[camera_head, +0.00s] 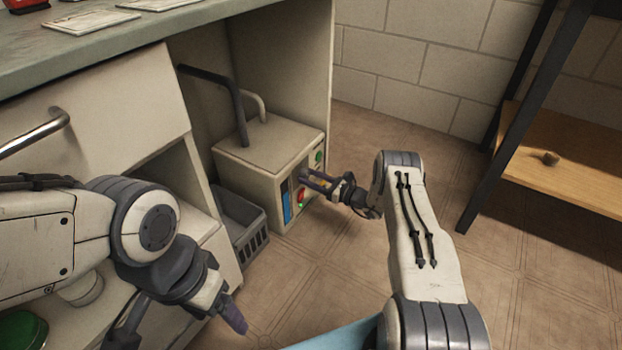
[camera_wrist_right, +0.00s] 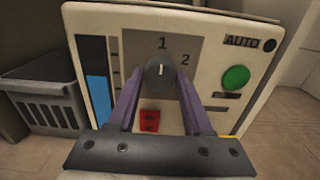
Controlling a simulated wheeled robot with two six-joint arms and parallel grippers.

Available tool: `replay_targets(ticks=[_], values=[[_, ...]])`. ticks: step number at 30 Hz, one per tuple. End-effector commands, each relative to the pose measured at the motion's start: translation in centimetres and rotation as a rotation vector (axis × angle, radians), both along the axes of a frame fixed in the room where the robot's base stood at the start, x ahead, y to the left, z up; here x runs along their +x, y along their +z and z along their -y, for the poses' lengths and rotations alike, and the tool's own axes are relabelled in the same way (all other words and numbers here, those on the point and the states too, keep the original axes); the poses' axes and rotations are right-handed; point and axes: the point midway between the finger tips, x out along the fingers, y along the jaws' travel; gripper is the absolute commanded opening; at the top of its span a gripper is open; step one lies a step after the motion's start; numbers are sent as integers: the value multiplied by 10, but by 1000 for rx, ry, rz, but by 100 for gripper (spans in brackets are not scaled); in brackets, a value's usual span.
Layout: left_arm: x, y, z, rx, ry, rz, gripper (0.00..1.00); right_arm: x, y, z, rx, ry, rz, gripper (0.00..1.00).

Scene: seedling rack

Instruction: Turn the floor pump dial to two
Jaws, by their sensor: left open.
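The floor pump (camera_head: 253,161) is a beige box standing low under the bench; its front panel (camera_wrist_right: 205,60) fills the right wrist view. The dark round dial (camera_wrist_right: 160,76) sits below the "1", with "2" printed up and to its right. Its white pointer mark points up, close to "1". My right gripper (camera_head: 316,182) is at the panel; in the wrist view its purple fingers (camera_wrist_right: 160,88) lie on either side of the dial, open with a small gap. Contact cannot be told. My left gripper (camera_head: 172,330) is open and empty at lower left, away from the pump.
On the panel are a green button (camera_wrist_right: 236,77), a red switch (camera_wrist_right: 149,120) between my fingers and a blue gauge (camera_wrist_right: 97,95). A grey crate (camera_head: 243,226) stands beside the pump. A black-framed shelf (camera_head: 560,165) is at right. The tiled floor (camera_head: 330,262) is clear.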

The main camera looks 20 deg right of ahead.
Motion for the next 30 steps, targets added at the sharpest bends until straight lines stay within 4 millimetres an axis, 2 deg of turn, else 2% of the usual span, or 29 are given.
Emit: replay_targets(ticks=[1,2,3,16,30], values=[[0,0,0,0,0,0,72,0,0,0,0,-1,0,16],[0,0,0,0,0,0,72,0,0,0,0,-1,0,4],[0,0,0,0,0,0,72,0,0,0,0,-1,0,0],[0,-1,0,0,0,0,72,0,-1,1,79,-1,-62,0],[0,-4,0,0,0,0,72,0,-1,1,400,-2,-312,0]])
